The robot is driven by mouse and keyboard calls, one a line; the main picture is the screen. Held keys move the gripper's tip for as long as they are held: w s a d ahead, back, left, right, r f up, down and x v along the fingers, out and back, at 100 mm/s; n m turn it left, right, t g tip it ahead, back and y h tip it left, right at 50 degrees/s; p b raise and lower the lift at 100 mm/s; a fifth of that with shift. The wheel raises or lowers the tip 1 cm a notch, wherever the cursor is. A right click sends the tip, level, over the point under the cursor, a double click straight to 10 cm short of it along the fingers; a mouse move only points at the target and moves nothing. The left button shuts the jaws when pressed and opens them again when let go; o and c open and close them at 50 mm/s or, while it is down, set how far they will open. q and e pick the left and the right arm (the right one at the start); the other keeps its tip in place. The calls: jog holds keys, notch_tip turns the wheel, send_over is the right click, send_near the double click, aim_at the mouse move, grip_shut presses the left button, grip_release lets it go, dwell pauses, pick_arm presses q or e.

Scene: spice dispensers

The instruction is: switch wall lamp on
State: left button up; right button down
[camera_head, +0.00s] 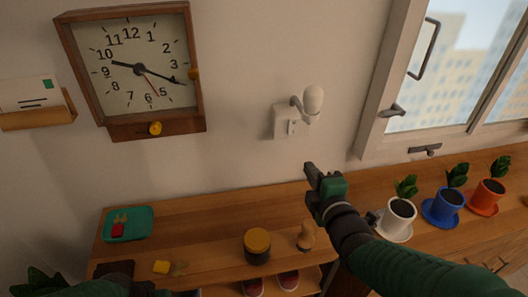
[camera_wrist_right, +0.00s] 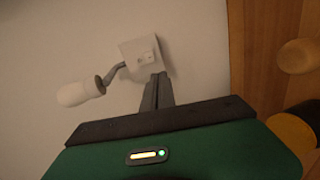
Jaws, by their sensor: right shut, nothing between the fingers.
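The white wall lamp (camera_head: 312,103) has a rounded bulb on a short grey arm and is fixed to a pale plate (camera_head: 284,122) with a small switch (camera_head: 292,127). The bulb looks unlit. My right gripper (camera_head: 311,170) is shut and empty, in front of the wall below and slightly right of the switch. In the right wrist view the closed fingertips (camera_wrist_right: 160,78) appear just below the plate (camera_wrist_right: 136,50) and its switch (camera_wrist_right: 146,57); contact cannot be told. The bulb (camera_wrist_right: 78,93) lies to their left. Only a strip of my left arm shows at the bottom left; its jaws cannot be made out.
A wooden clock (camera_head: 148,70) hangs left of the lamp, and a window (camera_head: 455,70) is at right. The shelf below holds a jar (camera_head: 257,247), a wooden knob-like item (camera_head: 306,236), a teal tray (camera_head: 108,224) and white, blue and orange potted plants. The wall around the lamp is clear.

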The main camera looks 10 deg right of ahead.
jog(key=n+p, duration=0.1)
jog(key=p, duration=0.1)
send_near(293, 133)
jog(key=shift+t, duration=0.3)
jog(key=w, duration=0.2)
jog(key=w+f, duration=0.1)
jog(key=w, duration=0.3)
jog(key=shift+w+d+f, duration=0.2)
jog(key=shift+d+f, duration=0.05)
jog(key=shift+w+a, duration=0.15)
pick_arm(q)
jog(key=shift+d+r, duration=0.2)
jog(key=shift+r, duration=0.35)
jog(key=shift+d+r, duration=0.15)
jog(key=shift+r, duration=0.4)
pick_arm(e)
jog(key=shift+a, duration=0.25)
